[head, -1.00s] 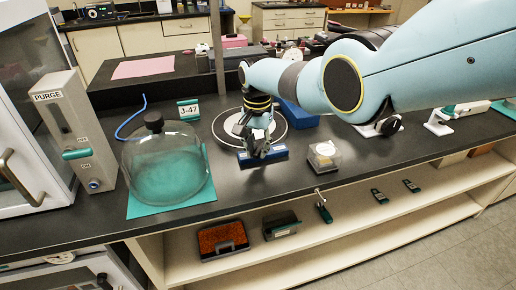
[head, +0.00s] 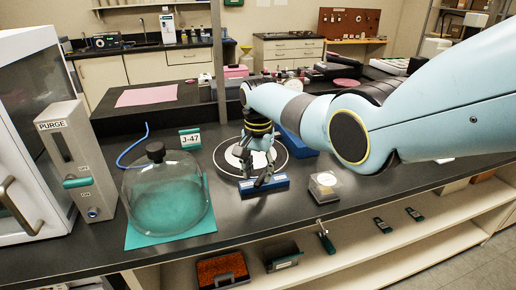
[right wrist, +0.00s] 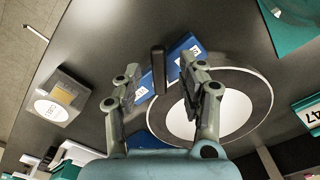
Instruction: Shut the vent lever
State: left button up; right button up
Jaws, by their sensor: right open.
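A blue block (head: 280,183) with white labels lies near the middle of the black bench. In the right wrist view the blue block (right wrist: 178,64) carries a label toward each end, and a dark upright bar (right wrist: 158,70) shows over it. My right gripper (head: 258,176) points down just above the block. In the right wrist view its fingers (right wrist: 160,78) are spread, with the bar between their tips. I cannot tell whether they touch it. My left gripper is out of view.
A glass bell jar (head: 165,195) on a teal mat and a PURGE box (head: 72,160) stand to the left. A round white plate (right wrist: 232,108) lies beside the block. The bench front between is clear.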

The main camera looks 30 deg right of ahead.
aim_at(258, 181)
notch_tip(258, 181, up, 10)
jog(key=shift+f, duration=0.15)
dwell(0.5)
